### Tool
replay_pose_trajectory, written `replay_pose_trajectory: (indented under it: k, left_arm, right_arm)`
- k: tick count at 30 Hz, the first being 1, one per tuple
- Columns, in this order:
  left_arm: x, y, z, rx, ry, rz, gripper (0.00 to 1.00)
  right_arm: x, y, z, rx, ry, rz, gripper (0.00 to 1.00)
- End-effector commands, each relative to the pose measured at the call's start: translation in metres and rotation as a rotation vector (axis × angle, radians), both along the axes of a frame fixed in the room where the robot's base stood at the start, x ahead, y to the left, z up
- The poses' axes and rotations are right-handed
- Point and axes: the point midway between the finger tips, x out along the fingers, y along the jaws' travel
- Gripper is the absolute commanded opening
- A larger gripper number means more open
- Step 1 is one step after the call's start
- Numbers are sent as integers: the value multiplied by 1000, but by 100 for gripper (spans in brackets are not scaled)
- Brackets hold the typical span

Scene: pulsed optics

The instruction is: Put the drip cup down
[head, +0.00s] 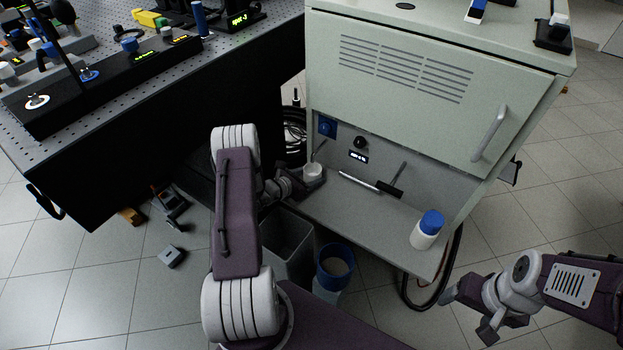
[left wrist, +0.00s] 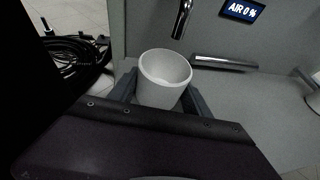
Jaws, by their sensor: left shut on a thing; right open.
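The drip cup (head: 313,170) is a small white cup at the left end of the grey cabinet's lower shelf (head: 395,222). In the left wrist view the drip cup (left wrist: 165,74) is upright, looks empty inside, and sits between the two dark fingers of my left gripper (left wrist: 163,96). The left gripper (head: 312,180) is shut on it. A metal spout (left wrist: 182,18) hangs above and just behind the cup. Whether the cup's base touches the shelf is hidden by the gripper. My right gripper (head: 468,310) is open and empty, low at the right, away from the shelf.
A metal bar (head: 358,183), a dark-handled tool (head: 392,186) and a blue-capped white bottle (head: 427,229) are on the shelf. A grey bin (head: 288,245) and a blue-rimmed bucket (head: 334,266) stand below. The shelf's middle front is clear.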

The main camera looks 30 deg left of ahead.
Motion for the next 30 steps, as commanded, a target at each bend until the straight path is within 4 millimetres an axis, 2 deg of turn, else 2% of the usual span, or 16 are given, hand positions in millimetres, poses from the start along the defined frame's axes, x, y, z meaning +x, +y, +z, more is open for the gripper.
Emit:
replay_pose_trajectory:
  k: [8, 9, 11, 12, 20, 23, 26, 30]
  left_arm:
    - [0, 0, -3, 1, -1, 0, 0]
    - [0, 0, -3, 1, 0, 0, 59]
    - [0, 0, -2, 1, 0, 0, 76]
    - [0, 0, -2, 1, 0, 0, 78]
    - [0, 0, -1, 1, 0, 0, 78]
    - [-1, 1, 5, 0, 0, 1, 78]
    - [-14, 6, 10, 0, 2, 4, 78]
    - [-42, 14, 24, -1, 2, 6, 78]
  right_arm:
    - [0, 0, -3, 0, 0, 0, 76]
    - [0, 0, -3, 0, 0, 0, 76]
    - [0, 0, -2, 0, 0, 0, 76]
    - [0, 0, -2, 0, 0, 0, 76]
    - [0, 0, -1, 0, 0, 0, 76]
    - [0, 0, 5, 0, 0, 0, 76]
    - [0, 0, 10, 0, 0, 0, 76]
    - [0, 0, 22, 0, 0, 0, 76]
